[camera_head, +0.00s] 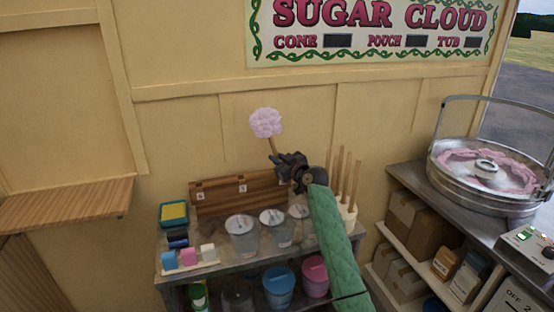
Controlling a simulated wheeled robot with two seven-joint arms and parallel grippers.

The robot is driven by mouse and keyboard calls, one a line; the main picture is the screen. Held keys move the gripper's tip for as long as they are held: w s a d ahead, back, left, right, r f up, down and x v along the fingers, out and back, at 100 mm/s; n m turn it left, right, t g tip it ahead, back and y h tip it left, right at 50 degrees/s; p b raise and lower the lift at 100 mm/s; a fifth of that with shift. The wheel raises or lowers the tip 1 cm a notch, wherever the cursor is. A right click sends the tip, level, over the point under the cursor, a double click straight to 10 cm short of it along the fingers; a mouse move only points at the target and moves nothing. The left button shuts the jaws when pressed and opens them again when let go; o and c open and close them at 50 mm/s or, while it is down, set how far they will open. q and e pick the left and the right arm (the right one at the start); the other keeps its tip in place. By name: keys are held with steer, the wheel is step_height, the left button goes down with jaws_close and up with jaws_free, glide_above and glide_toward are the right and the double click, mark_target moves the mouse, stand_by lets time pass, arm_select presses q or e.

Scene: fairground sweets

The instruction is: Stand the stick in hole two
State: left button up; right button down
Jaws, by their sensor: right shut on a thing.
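A stick (271,146) with a pink puff of candy floss (266,122) on top is held in my right gripper (280,159). The gripper is shut on the stick, which leans with its top to the left. Its lower end is hidden by the gripper. A wooden rack (218,201) with small white number labels stands on the counter against the wall, below and left of the gripper. The holes are too small to make out, and the rack's right end is partly hidden by my gripper and arm. My left gripper is not in view.
Several clear tubs (242,240) stand in front of the rack. Bare sticks (347,175) stand in a white holder (349,214) close right of my green-sleeved arm. A yellow-green sponge (174,212) lies left of the rack. A candy floss machine (485,190) stands at right.

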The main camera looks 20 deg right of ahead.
steer(key=shift+f+b, duration=0.75)
steer(key=shift+f, duration=0.15)
steer(key=c, duration=1.4)
jaws_free()
steer(key=shift+o, duration=0.2)
steer(key=shift+w+d+b, duration=1.05)
steer(key=shift+w+b, duration=0.1)
steer(key=shift+b, duration=0.2)
steer(key=o, duration=0.5)
steer(key=shift+p+v, duration=0.3)
steer(key=shift+v, duration=3.7)
